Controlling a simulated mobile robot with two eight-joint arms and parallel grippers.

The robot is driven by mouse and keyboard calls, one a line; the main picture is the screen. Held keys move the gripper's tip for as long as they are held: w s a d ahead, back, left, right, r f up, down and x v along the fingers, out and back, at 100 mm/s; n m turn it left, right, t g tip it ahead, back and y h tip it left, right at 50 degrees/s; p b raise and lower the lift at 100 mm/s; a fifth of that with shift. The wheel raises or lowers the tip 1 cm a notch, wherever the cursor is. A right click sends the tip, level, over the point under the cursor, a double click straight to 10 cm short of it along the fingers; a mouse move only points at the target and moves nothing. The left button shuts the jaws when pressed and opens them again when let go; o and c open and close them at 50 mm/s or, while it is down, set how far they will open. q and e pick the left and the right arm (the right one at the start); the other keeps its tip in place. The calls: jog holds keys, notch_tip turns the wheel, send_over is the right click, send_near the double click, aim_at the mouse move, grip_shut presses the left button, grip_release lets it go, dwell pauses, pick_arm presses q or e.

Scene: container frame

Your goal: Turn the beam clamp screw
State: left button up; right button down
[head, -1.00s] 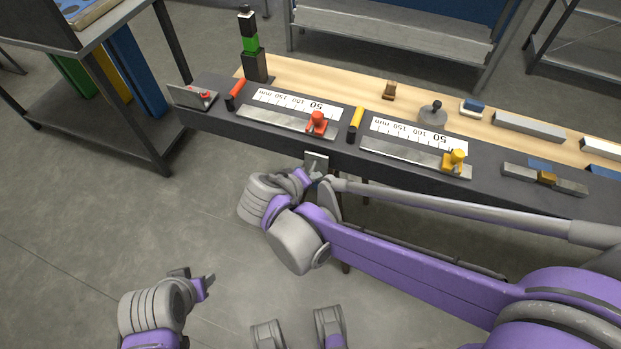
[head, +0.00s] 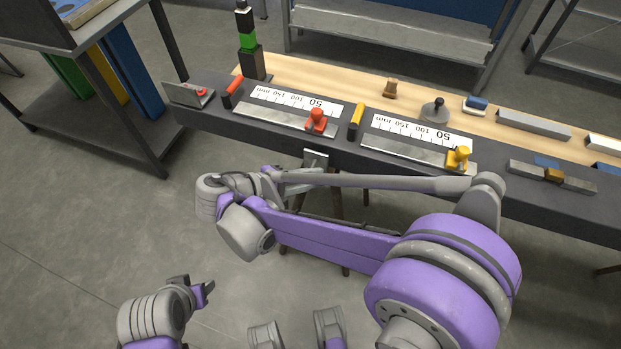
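A light metal plate (head: 316,159) hangs at the front edge of the dark workbench (head: 225,123); it may be part of the beam clamp, but I cannot make out a screw. My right arm crosses in front of the bench. Its wrist is left of and below the plate, and my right gripper (head: 298,182) is close under the plate, small and partly merged with the arm behind it. I cannot tell whether it touches anything or how its fingers stand. My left gripper (head: 194,286) is low at the left, open and empty, well away from the bench.
On the bench are a red knob (head: 317,120) and a yellow knob (head: 458,158) on metal strips beside scales. A black and green tower (head: 249,42) stands at the back left. A shelf rack (head: 90,100) stands left.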

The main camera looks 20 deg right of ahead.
dwell(0.3)
jog(key=c, duration=0.7)
grip_release()
jog(key=shift+w, duration=0.1)
jog(key=p+v, duration=0.1)
jog(key=v, duration=0.9)
jog(key=shift+a, duration=0.4)
